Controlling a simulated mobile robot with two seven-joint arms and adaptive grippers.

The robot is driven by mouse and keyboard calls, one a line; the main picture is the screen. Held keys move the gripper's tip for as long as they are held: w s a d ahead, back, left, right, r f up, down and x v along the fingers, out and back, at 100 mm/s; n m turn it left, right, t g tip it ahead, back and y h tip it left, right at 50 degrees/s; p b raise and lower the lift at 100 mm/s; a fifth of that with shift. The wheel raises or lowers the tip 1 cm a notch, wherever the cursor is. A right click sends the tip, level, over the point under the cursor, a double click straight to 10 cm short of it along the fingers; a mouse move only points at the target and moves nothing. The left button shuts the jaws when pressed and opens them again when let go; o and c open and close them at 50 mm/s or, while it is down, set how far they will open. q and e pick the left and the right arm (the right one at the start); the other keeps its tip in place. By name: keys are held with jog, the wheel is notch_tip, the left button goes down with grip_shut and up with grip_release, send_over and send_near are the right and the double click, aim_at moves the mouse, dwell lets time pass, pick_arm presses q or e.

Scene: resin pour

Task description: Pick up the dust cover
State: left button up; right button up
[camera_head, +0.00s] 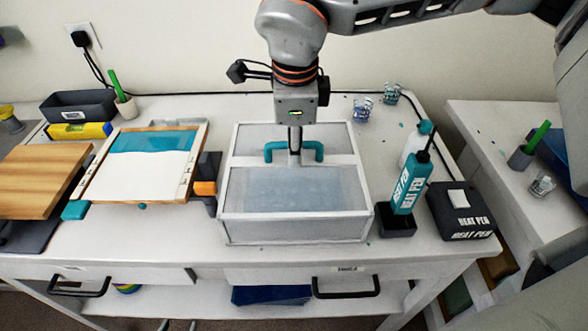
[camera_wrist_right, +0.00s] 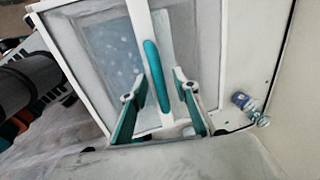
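The dust cover (camera_head: 295,226) is a pale, boxy, see-through cover with white edges on the table, with a teal handle (camera_head: 275,149) on its white crossbar. The arm coming in from the upper right ends in a gripper (camera_head: 295,158) pointing down at the middle of this handle. In the right wrist view, the two teal-padded fingers of my right gripper (camera_wrist_right: 162,88) are spread apart on either side of the handle (camera_wrist_right: 153,62). I see a gap and no clear contact. The fingers partly hide the handle in the head view. I make out no left gripper.
Small glass cups (camera_head: 362,109) stand behind right. A framed panel (camera_head: 150,168) and wooden board (camera_head: 38,180) lie left. The front table strip is clear.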

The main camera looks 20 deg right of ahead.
jog(key=shift+f, duration=0.1)
grip_shut()
jog(key=shift+w, duration=0.1)
notch_tip(320, 180, up, 20)
jog(key=p, duration=0.2)
dwell(0.6)
